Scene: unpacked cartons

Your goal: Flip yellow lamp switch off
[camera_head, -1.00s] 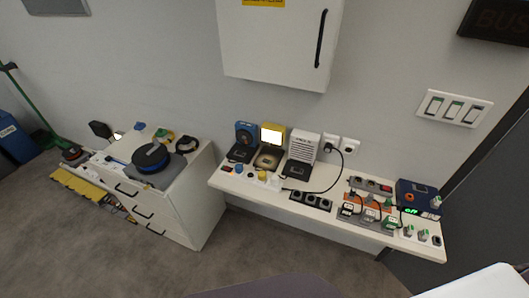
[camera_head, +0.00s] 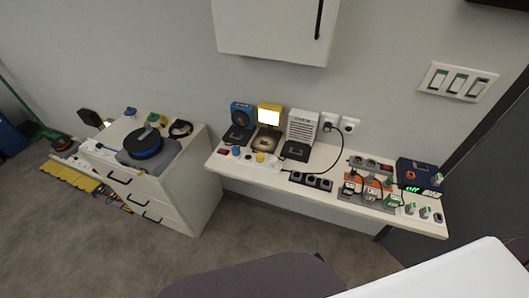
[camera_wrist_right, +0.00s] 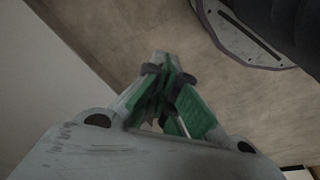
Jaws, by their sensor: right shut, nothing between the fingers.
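The yellow lamp (camera_head: 269,116) stands on the wall shelf in the head view, between a blue device and a white speaker-like box. Its panel glows white, so it is lit. At the shelf's front left is a strip with a red, a blue and a yellow knob; the yellow knob (camera_head: 260,157) sits in front of the lamp. Which control is the lamp's switch I cannot tell. My right gripper (camera_wrist_right: 165,80) shows in the right wrist view, shut and empty, with green fingers over the floor, away from the shelf. My left gripper is not in view.
The narrow shelf (camera_head: 330,203) also carries sockets, plugs, cables and a blue box (camera_head: 418,174) with a green display. A white cabinet (camera_head: 270,30) hangs above. A white drawer unit (camera_head: 185,195) stands left of the shelf.

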